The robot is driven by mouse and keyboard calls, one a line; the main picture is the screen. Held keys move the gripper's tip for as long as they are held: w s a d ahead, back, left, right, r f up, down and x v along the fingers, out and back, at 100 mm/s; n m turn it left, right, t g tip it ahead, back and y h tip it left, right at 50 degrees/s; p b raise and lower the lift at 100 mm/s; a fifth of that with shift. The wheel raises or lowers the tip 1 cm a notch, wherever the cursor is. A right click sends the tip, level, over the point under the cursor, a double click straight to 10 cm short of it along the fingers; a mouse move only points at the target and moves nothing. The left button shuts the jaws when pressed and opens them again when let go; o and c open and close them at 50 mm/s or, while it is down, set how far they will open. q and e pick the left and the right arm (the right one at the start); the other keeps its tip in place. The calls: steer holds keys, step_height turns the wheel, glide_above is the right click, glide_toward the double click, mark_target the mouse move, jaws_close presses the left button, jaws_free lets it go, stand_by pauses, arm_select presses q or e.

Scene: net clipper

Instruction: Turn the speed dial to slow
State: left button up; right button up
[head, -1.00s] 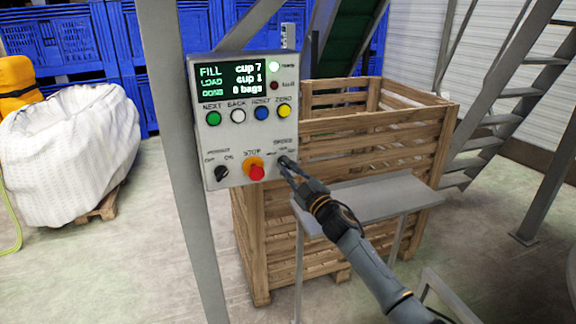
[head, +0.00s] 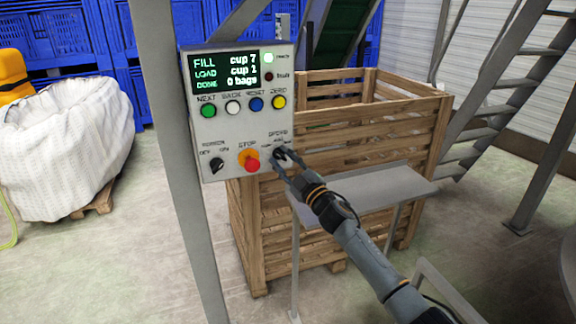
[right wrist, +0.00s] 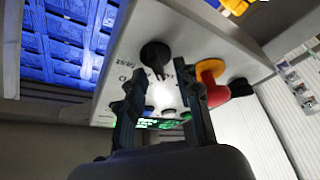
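The speed dial (head: 279,153) is a small black knob at the lower right of the grey control panel (head: 225,178), under the SPEED label. My right gripper (head: 284,164) is at the dial and partly covers it. In the right wrist view the black dial (right wrist: 155,52) lies just beyond the gap between the two spread fingertips of the right gripper (right wrist: 163,82). The fingers stand apart and do not appear shut on it. The dial's exact pointer setting is too small to read. My left gripper is not in view.
The red stop button (head: 251,165) with its yellow collar sits left of the dial, close to my fingers in the wrist view. A black two-position switch (head: 217,164) is farther left. A grey shelf (head: 375,190) and wooden crate (head: 330,255) stand below and behind my right arm.

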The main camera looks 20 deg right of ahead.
steer(key=v, duration=1.2)
steer(key=shift+f, duration=0.1)
